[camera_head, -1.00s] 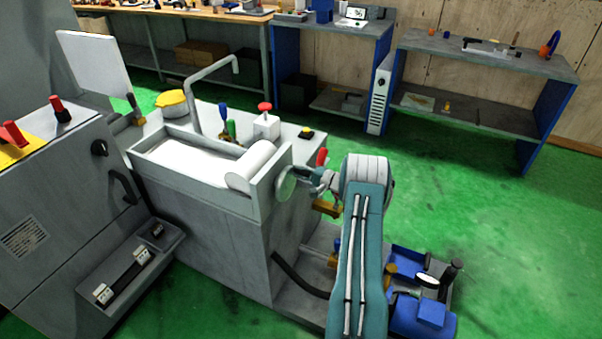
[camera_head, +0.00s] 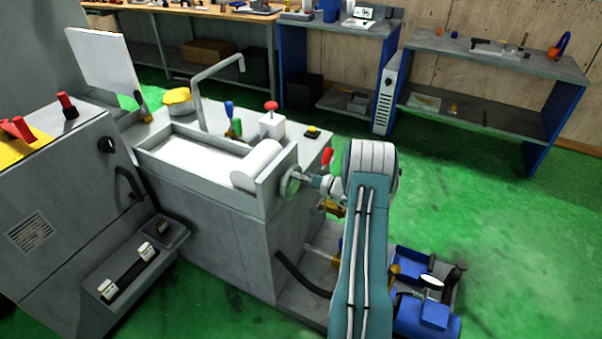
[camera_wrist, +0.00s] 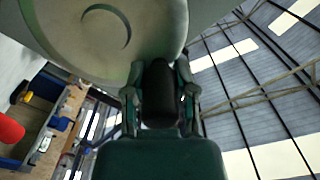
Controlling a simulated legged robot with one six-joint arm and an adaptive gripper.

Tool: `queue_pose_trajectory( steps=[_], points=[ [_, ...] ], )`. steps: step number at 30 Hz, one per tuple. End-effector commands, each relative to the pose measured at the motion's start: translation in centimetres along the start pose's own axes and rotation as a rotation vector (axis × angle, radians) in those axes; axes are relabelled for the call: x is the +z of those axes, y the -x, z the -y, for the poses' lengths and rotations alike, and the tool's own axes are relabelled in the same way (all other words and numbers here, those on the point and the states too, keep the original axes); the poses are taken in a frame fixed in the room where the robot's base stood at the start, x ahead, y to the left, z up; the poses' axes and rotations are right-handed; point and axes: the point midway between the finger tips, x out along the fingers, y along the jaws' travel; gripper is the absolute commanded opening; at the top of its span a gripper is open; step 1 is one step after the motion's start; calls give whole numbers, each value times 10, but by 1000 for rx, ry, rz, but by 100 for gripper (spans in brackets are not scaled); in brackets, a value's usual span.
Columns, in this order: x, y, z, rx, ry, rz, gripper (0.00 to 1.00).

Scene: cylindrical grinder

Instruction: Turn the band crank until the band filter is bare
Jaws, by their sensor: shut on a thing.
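The band filter is a grey tank (camera_head: 215,190) with a white band (camera_head: 195,152) lying flat across it. A white roll (camera_head: 258,165) sits at its right end. The band crank's round disc (camera_head: 289,186) is on the tank's right end wall; it fills the top of the wrist view (camera_wrist: 75,35). My gripper (camera_head: 308,181) is beside the disc in the head view. In the wrist view my gripper (camera_wrist: 158,82) is shut around the crank's dark handle (camera_wrist: 160,105). My arm hides part of the area right of the tank.
A red-tipped lever (camera_head: 326,157) stands close to my gripper. A red-knobbed white box (camera_head: 271,124) and a bent pipe (camera_head: 215,70) are behind the tank. Blue pump parts (camera_head: 425,310) sit low on the right. Green floor (camera_head: 500,230) is clear on the right.

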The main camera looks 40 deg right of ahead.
Motion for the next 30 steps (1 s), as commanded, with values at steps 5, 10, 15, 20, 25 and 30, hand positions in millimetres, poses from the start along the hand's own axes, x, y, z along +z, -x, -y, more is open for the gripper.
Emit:
queue_pose_trajectory(
  steps=[5, 10, 15, 20, 25, 30],
  points=[
    [12, -4, 7, -6, 163, 8, 0],
    [21, -4, 10, -6, 323, 10, 0],
    [30, -4, 11, -6, 478, 11, 0],
    [37, -3, 11, -6, 610, 11, 0],
    [43, -3, 11, -5, 724, 10, 0],
    [47, -3, 10, -5, 802, 10, 0]
  ],
)
